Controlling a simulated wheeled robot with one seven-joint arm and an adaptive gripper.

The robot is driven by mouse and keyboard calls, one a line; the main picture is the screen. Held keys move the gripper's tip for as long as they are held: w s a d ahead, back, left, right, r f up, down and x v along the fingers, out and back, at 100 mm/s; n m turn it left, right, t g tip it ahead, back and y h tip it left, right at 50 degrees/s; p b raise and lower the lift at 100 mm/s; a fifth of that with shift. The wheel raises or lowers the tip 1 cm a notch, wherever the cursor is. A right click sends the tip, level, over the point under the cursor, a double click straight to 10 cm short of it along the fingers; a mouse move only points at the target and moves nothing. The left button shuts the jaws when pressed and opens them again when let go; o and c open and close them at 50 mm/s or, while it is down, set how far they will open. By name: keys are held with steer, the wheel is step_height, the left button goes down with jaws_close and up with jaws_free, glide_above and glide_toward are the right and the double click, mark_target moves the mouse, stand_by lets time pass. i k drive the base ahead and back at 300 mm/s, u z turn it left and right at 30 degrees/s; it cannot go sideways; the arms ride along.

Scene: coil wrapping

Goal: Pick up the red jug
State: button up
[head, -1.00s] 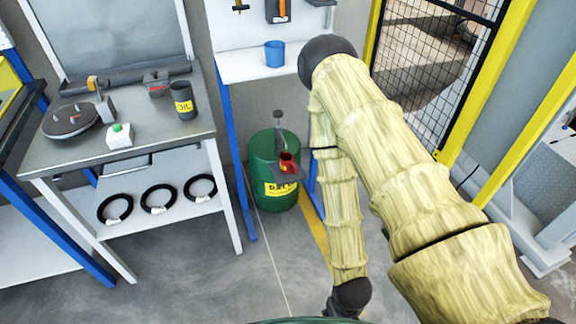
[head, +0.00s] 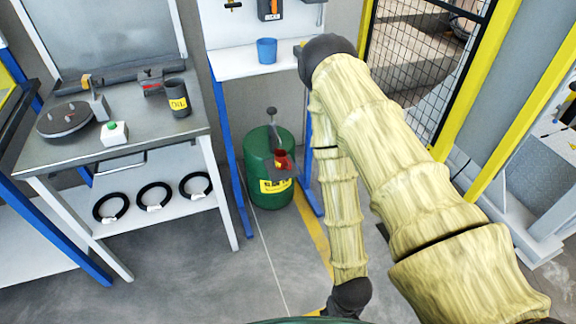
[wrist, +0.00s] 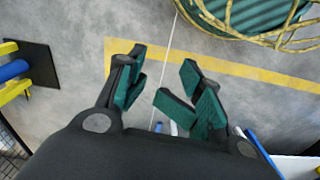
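The red jug (head: 282,159) is small in the head view and sits on a small dark tray at the top of the green drum (head: 262,196). My gripper (wrist: 150,82) shows in the wrist view with its fingers apart and nothing between them, above the grey floor. The jug does not show in the wrist view. In the head view my arm stands to the right of the drum, and the gripper itself cannot be made out there.
A blue cup (head: 267,50) stands on a white shelf behind the drum. A mesh fence (head: 420,65) is at the right. The floor in front is clear.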

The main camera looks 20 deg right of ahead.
mark_target(280, 164)
steer(key=u, duration=0.05)
steer(key=k, duration=0.45)
steer(key=z, duration=0.3)
steer(key=i, duration=1.3)
steer(key=u, duration=0.8)
